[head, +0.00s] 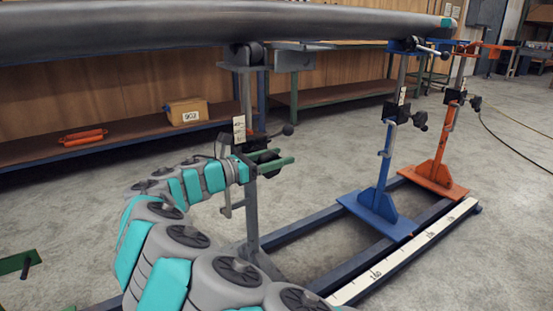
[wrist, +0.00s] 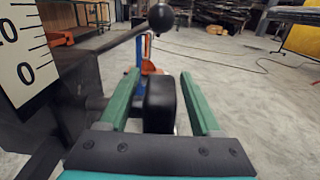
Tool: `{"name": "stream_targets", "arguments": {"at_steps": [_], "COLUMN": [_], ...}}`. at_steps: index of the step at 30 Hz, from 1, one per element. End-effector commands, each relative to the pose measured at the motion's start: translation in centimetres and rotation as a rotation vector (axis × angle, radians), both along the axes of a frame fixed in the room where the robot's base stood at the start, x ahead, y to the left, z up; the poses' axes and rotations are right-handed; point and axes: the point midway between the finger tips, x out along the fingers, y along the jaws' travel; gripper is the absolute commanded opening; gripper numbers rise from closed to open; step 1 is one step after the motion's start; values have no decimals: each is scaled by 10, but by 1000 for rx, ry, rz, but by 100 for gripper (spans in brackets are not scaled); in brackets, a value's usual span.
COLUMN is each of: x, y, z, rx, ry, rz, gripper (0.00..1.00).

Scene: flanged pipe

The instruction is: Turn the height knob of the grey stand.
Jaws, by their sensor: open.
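The grey stand (head: 251,205) stands upright on the rail at the left, under the large pipe. A black knob (wrist: 160,104) sits between the two green fingers of my gripper (wrist: 159,76) in the wrist view, with a gap on each side. In the head view my gripper (head: 287,159) is at the stand's clamp height, fingers pointing right and apart. A black lever with a ball end (wrist: 161,18) reaches above and beyond the fingers; it also shows in the head view (head: 288,130). The gripper partly hides the knob in the head view.
The grey pipe (head: 200,28) runs overhead. A blue stand (head: 380,185) and an orange stand (head: 440,165) stand farther right on the rail. A scale plate (wrist: 22,50) is close at left in the wrist view.

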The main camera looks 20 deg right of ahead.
Motion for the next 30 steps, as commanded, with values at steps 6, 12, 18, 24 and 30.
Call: {"name": "stream_targets", "arguments": {"at_steps": [6, 12, 18, 24, 30], "x": [0, 0, 0, 0, 0], "y": [0, 0, 1, 1, 0], "z": [0, 0, 0, 0, 0], "rx": [0, 0, 0, 1, 1], "ry": [0, 0, 0, 0, 0], "rz": [1, 1, 1, 1, 1], "gripper": [62, 39, 17, 0, 0]}}
